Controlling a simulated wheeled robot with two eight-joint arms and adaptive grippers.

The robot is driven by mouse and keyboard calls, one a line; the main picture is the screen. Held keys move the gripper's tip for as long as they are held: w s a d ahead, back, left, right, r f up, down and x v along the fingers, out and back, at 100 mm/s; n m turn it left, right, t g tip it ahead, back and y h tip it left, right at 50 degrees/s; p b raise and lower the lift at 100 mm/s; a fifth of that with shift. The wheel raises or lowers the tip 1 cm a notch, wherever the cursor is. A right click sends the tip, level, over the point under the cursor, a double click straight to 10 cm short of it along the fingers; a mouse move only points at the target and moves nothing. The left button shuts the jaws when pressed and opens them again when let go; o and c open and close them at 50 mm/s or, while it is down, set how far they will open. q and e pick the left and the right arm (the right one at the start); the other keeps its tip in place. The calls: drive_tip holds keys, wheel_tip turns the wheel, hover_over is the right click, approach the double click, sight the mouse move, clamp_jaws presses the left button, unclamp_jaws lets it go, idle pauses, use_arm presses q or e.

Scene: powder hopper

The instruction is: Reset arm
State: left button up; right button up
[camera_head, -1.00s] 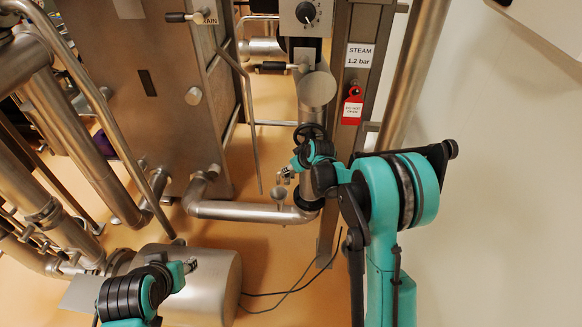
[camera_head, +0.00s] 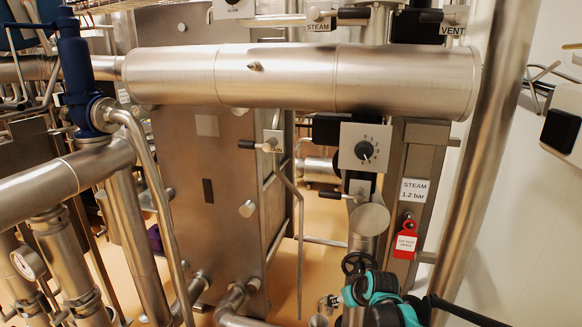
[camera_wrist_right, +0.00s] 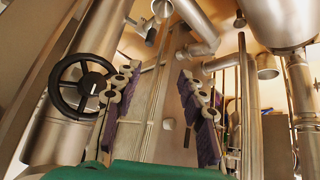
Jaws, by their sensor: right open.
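My right arm's teal and black wrist comes in at the bottom right of the head view. Its small gripper (camera_head: 329,302) is near the bottom edge, just left of a black handwheel (camera_head: 357,263). In the right wrist view the gripper (camera_wrist_right: 161,72) has its two purple-padded fingers spread wide with nothing between them. The handwheel (camera_wrist_right: 83,84) stands left of the left finger there. My left arm and gripper are outside both current views.
A thick steel pipe (camera_head: 300,78) crosses the upper head view. A flat steel panel (camera_head: 205,160) stands left. A pale wall (camera_head: 525,210) is at right.

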drive_tip(key=s+r+m+h, duration=0.1)
drive_tip(key=s+m, duration=0.1)
drive_tip(key=s, duration=1.2)
drive_tip(key=s+d+r+m, duration=0.1)
drive_tip(key=s+r, duration=0.1)
drive_tip(key=s, duration=1.2)
drive_tip(key=shift+s+d+r+m+h, duration=0.15)
drive_tip(key=shift+s+r+m+h, duration=0.1)
drive_tip(key=shift+s+m+h, duration=0.15)
drive_tip(key=shift+w, duration=0.1)
drive_tip(key=shift+c, duration=0.9)
